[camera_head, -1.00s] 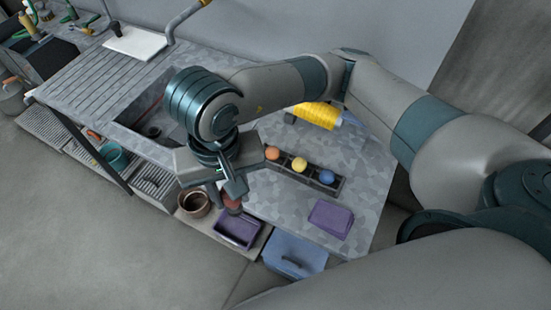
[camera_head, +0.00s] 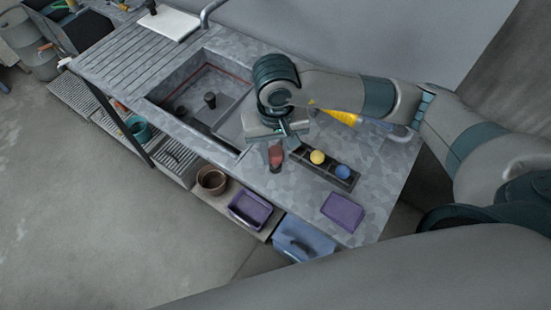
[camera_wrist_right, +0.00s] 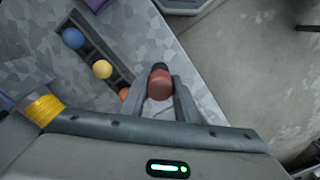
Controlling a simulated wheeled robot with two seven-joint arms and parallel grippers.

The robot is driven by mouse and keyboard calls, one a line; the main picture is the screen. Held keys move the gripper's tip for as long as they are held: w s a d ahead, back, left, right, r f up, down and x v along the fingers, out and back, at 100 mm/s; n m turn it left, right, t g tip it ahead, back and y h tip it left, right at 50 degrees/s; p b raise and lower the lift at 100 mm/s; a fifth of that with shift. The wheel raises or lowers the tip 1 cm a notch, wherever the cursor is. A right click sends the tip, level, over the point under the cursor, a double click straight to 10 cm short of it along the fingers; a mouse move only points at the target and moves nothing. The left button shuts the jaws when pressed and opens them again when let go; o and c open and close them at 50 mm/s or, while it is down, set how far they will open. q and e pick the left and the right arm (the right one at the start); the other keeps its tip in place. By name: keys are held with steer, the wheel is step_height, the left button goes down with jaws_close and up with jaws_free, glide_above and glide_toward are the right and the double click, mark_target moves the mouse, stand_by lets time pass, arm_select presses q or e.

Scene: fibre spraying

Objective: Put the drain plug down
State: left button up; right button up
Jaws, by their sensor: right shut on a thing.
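The drain plug (camera_wrist_right: 159,84) is a reddish-brown round piece with a dark end. My right gripper (camera_wrist_right: 160,95) is shut on it, with a finger on each side. In the head view the plug (camera_head: 276,156) hangs below my right gripper (camera_head: 274,148), over the grey counter (camera_head: 275,205) between the sink and the ball rack. Whether it touches the counter I cannot tell. My left gripper is in neither view now.
The sink (camera_head: 160,92) lies to the left, with a dark cylinder (camera_head: 210,100) in it. A black rack (camera_head: 330,164) holds coloured balls close by on the right. A purple block (camera_head: 343,210) lies near the front edge. Bare counter shows in front of the rack.

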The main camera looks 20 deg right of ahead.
mark_target(276, 162)
steer(key=shift+f, duration=0.1)
steer(key=shift+f+p, duration=1.15)
steer(key=shift+f, duration=0.75)
steer(key=shift+f, duration=0.1)
steer(key=shift+f+b, duration=0.1)
steer(key=shift+b, duration=0.25)
steer(key=o, duration=1.1)
